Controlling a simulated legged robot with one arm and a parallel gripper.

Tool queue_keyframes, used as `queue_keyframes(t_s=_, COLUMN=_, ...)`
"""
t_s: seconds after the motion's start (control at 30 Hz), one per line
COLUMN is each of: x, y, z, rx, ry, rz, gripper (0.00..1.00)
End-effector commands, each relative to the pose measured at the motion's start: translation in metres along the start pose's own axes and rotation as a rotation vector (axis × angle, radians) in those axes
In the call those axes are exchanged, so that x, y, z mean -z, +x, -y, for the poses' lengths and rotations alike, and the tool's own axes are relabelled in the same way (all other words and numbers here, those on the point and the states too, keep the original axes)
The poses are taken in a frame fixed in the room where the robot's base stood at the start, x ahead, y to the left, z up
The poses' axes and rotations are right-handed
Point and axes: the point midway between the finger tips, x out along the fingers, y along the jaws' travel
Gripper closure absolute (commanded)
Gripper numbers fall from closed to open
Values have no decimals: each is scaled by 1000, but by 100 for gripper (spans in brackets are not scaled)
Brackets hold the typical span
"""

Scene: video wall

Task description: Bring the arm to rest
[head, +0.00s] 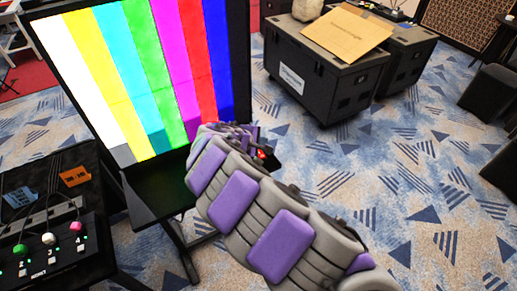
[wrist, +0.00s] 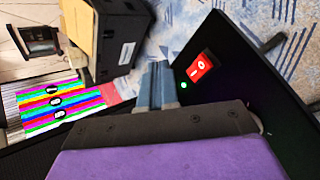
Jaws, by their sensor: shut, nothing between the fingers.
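My arm, with grey links and purple pads, reaches across the head view toward the foot of the big screen (head: 140,70). Its far end is by the screen's lower right corner, and the fingers are hard to make out there. In the wrist view my gripper (wrist: 155,85) shows as shut grey-blue fingers with nothing held. A red rocker switch (wrist: 202,68) sits to the right of the fingers on a black panel (wrist: 235,85), apart from them in the picture. A small green light (wrist: 183,85) glows beside the switch.
Black road cases (head: 325,75) stand behind, with a cardboard piece (head: 348,33) on top. A control desk (head: 45,225) with coloured knobs is at the lower left. The screen's stand has a black shelf (head: 165,195). Patterned carpet (head: 420,190) is open on the right.

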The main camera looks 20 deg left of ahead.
Motion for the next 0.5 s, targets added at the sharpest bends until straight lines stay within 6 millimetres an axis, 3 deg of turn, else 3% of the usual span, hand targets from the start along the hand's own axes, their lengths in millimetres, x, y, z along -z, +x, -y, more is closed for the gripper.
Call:
queue_keyframes(t_s=0.37, x=0, y=0, z=0, rx=0, ry=0, rz=0, gripper=100)
queue_keyframes(t_s=0.5, x=-17, y=2, z=-7, rx=5, ry=30, rz=27, gripper=100)
